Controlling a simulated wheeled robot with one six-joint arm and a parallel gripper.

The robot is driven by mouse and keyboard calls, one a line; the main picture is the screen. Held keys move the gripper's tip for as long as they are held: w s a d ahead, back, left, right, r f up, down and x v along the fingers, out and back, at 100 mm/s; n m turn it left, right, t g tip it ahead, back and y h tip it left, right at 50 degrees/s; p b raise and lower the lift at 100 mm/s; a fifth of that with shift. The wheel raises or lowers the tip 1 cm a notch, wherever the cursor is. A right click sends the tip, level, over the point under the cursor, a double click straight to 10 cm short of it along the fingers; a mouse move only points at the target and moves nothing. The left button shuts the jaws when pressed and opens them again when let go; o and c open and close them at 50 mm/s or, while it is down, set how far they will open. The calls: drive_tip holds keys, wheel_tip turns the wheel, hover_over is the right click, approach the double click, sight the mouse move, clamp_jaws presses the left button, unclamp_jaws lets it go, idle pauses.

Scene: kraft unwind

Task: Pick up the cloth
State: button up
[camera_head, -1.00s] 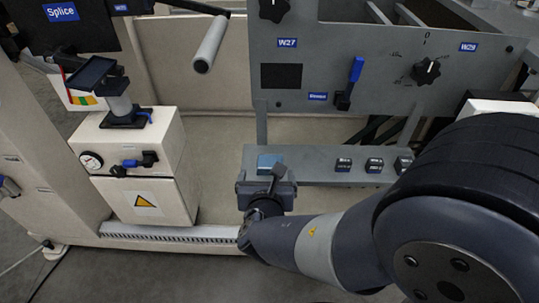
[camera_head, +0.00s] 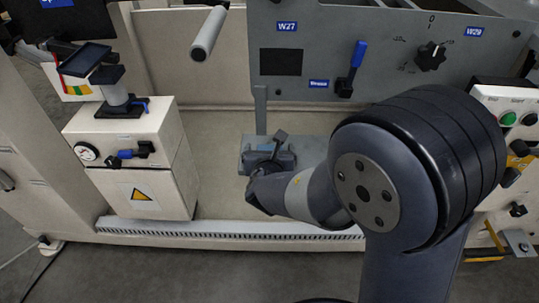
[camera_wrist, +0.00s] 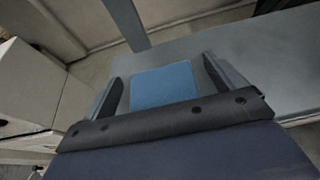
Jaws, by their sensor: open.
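The cloth (camera_wrist: 163,85) is a flat blue square lying on a grey shelf (camera_wrist: 270,70) in the wrist view. My gripper (camera_wrist: 165,90) is open, with one finger on each side of the cloth in that view. I cannot tell how far the fingertips are above the cloth. In the head view my gripper (camera_head: 268,152) is over the left end of the grey shelf (camera_head: 313,145), and it hides most or all of the cloth there.
A grey panel (camera_head: 385,25) with a blue lever (camera_head: 357,58) and a black knob (camera_head: 431,56) stands behind the shelf. A grey post (camera_head: 261,110) rises beside my gripper. A cream box (camera_head: 135,160) with a gauge stands to the left. A control box (camera_head: 508,110) is at the right.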

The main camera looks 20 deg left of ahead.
drive_tip(key=shift+c, duration=0.3)
drive_tip(key=c, duration=1)
